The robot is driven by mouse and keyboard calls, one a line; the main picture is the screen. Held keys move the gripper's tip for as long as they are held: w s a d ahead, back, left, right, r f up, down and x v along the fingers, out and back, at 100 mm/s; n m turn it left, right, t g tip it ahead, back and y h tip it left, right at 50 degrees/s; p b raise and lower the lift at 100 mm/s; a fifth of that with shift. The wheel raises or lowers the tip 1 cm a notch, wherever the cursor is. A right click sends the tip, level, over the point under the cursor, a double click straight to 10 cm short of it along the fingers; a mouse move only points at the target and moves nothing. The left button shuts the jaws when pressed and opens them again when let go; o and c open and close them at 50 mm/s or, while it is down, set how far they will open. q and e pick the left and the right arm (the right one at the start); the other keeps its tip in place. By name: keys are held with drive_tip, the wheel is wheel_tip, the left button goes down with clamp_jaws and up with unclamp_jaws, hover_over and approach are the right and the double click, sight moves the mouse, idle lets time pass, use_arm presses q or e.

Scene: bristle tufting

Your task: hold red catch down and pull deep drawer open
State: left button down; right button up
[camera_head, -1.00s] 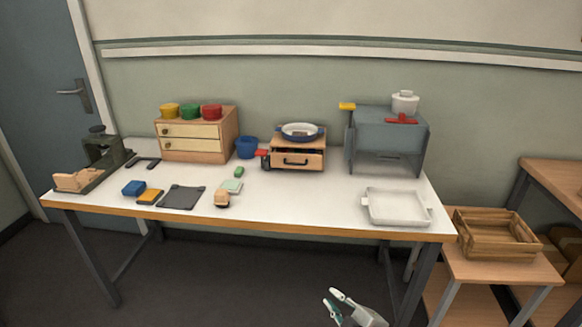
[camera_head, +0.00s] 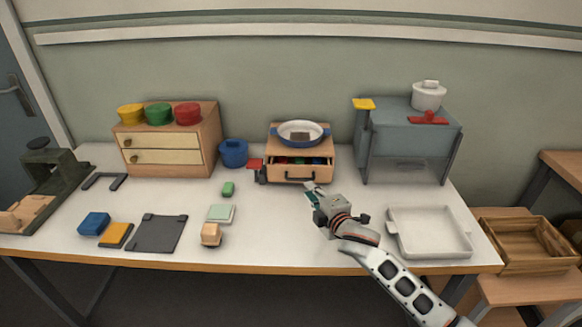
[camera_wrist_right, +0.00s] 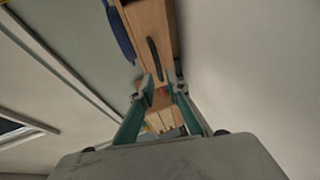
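The small wooden cabinet (camera_head: 328,148) stands at the back middle of the table. Its deep drawer (camera_head: 282,173) is partly out, with red, green and blue things showing inside. The drawer has a dark handle (camera_head: 299,177), also seen in the right wrist view (camera_wrist_right: 154,60). The red catch (camera_head: 255,163) is at the cabinet's left side, on a dark fitting. My right gripper (camera_head: 311,190) is just in front of the drawer, near the handle. Its teal fingers (camera_wrist_right: 162,90) look apart, with the handle beyond the tips and no visible grasp. My left gripper is out of view.
A blue-rimmed white dish (camera_head: 300,132) sits on the cabinet. A blue cup (camera_head: 234,153) is left of the catch. A grey housing (camera_head: 410,135) stands to the right, with a white tray (camera_head: 470,251) in front.

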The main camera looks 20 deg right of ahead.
sight(301, 180)
drive_tip(key=shift+w, duration=1.05)
drive_tip(key=b+x, duration=0.1)
drive_tip(key=x, duration=0.3)
drive_tip(key=shift+w+a+f, duration=0.15)
drive_tip(key=shift+w, duration=0.15)
drive_tip(key=shift+w+f, duration=0.1)
drive_tip(key=shift+w, duration=0.5)
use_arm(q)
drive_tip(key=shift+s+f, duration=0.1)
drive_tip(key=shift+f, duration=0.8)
use_arm(e)
drive_tip(key=shift+w, duration=0.2)
clamp_jaws()
